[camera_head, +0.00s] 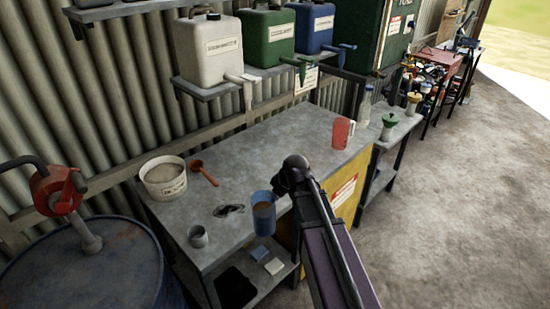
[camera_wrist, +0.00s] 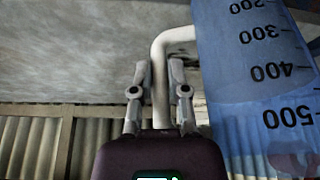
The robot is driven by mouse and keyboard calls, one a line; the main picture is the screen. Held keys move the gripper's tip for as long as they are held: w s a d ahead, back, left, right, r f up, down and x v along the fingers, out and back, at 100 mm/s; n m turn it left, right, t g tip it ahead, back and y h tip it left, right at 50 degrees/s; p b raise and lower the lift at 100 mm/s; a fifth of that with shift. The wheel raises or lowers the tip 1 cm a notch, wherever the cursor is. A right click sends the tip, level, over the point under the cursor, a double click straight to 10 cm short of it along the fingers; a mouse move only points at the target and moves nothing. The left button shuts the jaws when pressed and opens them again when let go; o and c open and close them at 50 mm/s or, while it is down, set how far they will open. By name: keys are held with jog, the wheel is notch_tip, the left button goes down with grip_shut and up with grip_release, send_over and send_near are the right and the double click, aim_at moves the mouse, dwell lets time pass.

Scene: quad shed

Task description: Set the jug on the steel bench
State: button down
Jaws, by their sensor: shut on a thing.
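A translucent blue jug (camera_head: 263,219) with brownish contents is upright at the front edge of the steel bench (camera_head: 262,155) in the head view. I cannot tell its exact height over the edge. In the wrist view the blue jug (camera_wrist: 250,85) shows its measuring scale at the right. My gripper (camera_wrist: 158,75) is shut on its pale handle (camera_wrist: 163,45), which passes between the fingers. In the head view the fingers are hidden near my arm's end.
Cans stand on the shelf above. A blue drum (camera_head: 85,270) is left. The bench's middle is bare.

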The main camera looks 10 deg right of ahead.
jog(key=w+d+r+m+h+p, duration=0.1)
jog(key=w+d+m, duration=0.3)
jog(key=d, duration=0.2)
jog(key=shift+d+r+t+p, duration=0.35)
jog(key=shift+r+t, duration=0.05)
jog(key=w+d+f+b, duration=0.1)
jog(key=w, duration=1.3)
jog(key=shift+w+f, duration=0.2)
jog(key=shift+w, duration=0.1)
jog(key=shift+d, duration=0.1)
jog(key=shift+d+b+x, duration=0.2)
jog(key=shift+b+x, duration=0.75)
jog(key=shift+b, duration=0.1)
jog(key=shift+d+b+x, duration=0.15)
jog(key=shift+b+x, duration=0.85)
jog(key=shift+f, duration=0.15)
jog(key=c, duration=0.6)
grip_release()
jog(key=shift+c, duration=0.2)
